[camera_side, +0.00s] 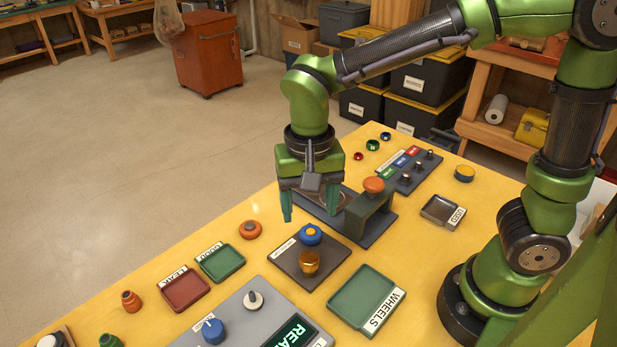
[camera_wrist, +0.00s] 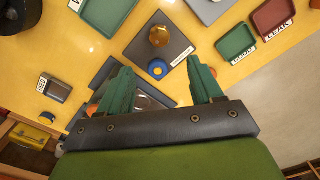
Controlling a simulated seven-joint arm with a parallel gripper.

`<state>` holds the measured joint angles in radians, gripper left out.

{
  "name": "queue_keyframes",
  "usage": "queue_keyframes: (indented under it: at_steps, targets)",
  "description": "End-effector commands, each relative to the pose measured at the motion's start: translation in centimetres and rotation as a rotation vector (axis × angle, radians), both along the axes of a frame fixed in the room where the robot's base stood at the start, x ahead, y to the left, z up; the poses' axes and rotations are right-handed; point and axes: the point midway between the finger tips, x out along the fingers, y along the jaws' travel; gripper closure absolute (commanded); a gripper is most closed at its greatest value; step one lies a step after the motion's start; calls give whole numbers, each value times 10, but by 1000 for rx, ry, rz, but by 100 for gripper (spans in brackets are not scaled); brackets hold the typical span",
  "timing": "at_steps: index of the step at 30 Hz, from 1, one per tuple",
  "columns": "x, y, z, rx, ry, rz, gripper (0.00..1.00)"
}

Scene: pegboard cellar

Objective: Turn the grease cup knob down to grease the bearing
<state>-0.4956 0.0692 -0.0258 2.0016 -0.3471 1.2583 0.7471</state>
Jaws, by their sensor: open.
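A dark plate (camera_side: 328,270) with a small label lies on the yellow table. It carries a blue round part with a yellow top (camera_side: 311,235) and a brass knob-like cup (camera_side: 309,262); I cannot tell for sure which is the grease cup knob. My gripper (camera_side: 309,216) is open, pointing down above the table just behind the blue part. In the wrist view, the blue part (camera_wrist: 157,69) shows between the spread green fingertips (camera_wrist: 160,68), and the brass cup (camera_wrist: 158,36) shows beyond them. Nothing is held between the fingers.
A fixture with an orange knob (camera_side: 374,185) stands close right of my gripper. Green (camera_side: 220,262) and red (camera_side: 185,289) trays lie left, a WHEELS tray (camera_side: 345,299) in front. A grey panel (camera_side: 235,326) with knobs and a display is at front left.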

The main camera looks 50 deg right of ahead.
Motion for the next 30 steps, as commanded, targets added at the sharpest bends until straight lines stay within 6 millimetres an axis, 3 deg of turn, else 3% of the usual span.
queue_keyframes:
  at_steps: [3,9,22,26,30]
  targets:
    - [0,0,22,2,-3,-1,35]
    - [0,0,39,1,-1,0,35]
    - [0,0,41,0,-3,23,35]
    - [-1,2,33,21,-20,146,35]
    - [-12,-16,38,90,-121,291,35]
